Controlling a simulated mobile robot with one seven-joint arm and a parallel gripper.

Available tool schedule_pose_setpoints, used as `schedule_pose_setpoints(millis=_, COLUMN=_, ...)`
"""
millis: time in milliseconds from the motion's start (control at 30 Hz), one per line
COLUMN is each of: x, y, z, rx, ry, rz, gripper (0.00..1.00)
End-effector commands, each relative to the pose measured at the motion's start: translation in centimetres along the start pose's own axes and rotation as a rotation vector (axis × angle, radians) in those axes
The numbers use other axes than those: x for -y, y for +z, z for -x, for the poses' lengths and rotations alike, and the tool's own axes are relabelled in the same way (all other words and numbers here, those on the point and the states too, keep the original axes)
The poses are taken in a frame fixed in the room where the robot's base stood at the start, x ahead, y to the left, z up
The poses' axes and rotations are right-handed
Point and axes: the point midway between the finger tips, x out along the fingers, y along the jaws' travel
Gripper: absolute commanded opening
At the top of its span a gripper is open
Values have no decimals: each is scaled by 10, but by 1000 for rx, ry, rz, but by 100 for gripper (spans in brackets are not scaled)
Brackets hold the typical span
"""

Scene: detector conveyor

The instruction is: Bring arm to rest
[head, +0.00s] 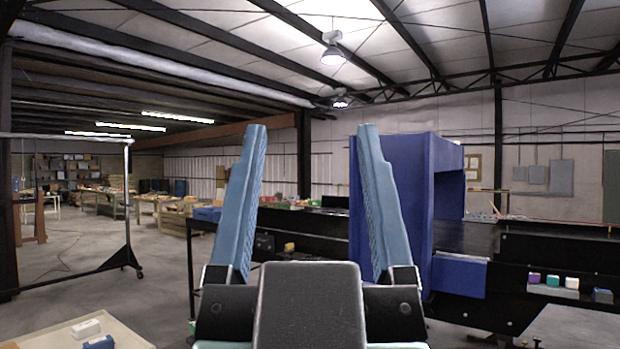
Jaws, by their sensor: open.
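My gripper (308,190) fills the lower middle of the head view. Its two blue fingers point upward and stand wide apart. Nothing is between them; only the background shows through the gap. The black palm (310,305) sits below the fingers. The gripper appears raised in front of the camera, and I see no contact with any object. The rest of my arm is mostly out of the frame.
A black conveyor (545,262) with a blue detector housing (405,190) stands behind and right. Small coloured blocks (553,281) sit on its side ledge. A table (60,338) with a white block (86,328) and a blue block (99,342) is at lower left. Open floor lies left.

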Motion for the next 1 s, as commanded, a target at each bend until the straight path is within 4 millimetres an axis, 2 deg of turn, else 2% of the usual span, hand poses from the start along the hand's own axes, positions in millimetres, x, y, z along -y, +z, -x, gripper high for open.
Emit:
schedule_pose_setpoints(millis=333, x=0, y=-1, z=0, rx=-3, ry=-1, rz=1, gripper=72)
schedule_pose_setpoints(millis=700, x=2, y=51, z=53, rx=-2, ry=-7, rz=-9, gripper=72)
schedule_pose_setpoints(millis=1000, x=2, y=54, z=57, rx=-2, ry=-8, rz=-10, gripper=72)
